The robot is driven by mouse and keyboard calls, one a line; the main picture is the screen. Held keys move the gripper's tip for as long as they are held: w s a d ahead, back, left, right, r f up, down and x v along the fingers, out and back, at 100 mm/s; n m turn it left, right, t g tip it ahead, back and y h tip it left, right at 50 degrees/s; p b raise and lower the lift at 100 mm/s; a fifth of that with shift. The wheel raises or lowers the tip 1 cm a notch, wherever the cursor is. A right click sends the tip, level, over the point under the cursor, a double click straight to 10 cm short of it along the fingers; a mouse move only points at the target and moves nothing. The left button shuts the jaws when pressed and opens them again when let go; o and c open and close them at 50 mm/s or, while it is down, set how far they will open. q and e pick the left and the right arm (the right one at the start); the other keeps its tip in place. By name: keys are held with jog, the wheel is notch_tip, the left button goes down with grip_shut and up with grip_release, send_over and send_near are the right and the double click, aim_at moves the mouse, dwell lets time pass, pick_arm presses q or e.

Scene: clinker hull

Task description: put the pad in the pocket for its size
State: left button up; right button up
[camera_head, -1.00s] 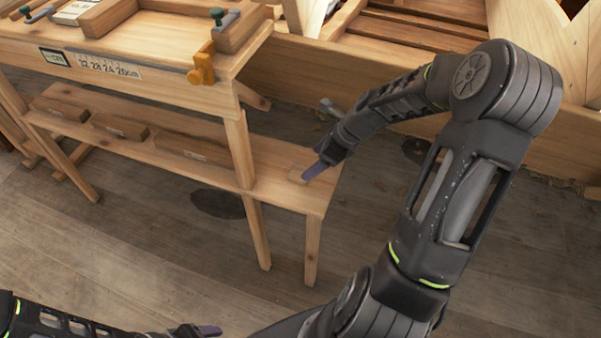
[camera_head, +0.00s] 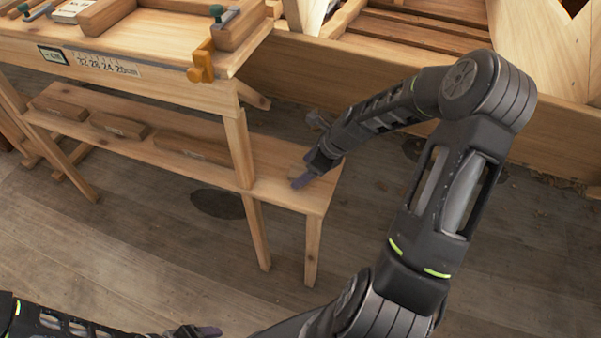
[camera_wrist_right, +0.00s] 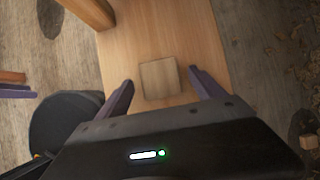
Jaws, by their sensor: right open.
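The pad is a small square wooden block (camera_wrist_right: 159,78) lying flat near the right end of the bench's lower shelf (camera_head: 275,165). My right gripper (camera_head: 302,182) is at that end of the shelf. In the right wrist view its two purple fingers (camera_wrist_right: 158,90) are spread apart, one on each side of the pad, with gaps to it. In the head view the gripper largely hides the pad. Several labelled brown wooden pieces, including one at the left (camera_head: 60,108) and a longer one (camera_head: 192,148), sit along the shelf; I cannot tell whether they are pockets. My left gripper (camera_head: 207,331) is low at the bottom edge.
The bench top (camera_head: 150,75) above the shelf carries a ruler strip (camera_head: 108,64), a yellow clamp (camera_head: 202,62) and wooden pieces. A bench leg (camera_head: 239,148) stands just left of the shelf's end. Hull planking (camera_head: 400,95) runs behind. The floor in front is clear.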

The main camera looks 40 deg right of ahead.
jog(key=shift+c, duration=0.5)
jog(key=c, duration=1.3)
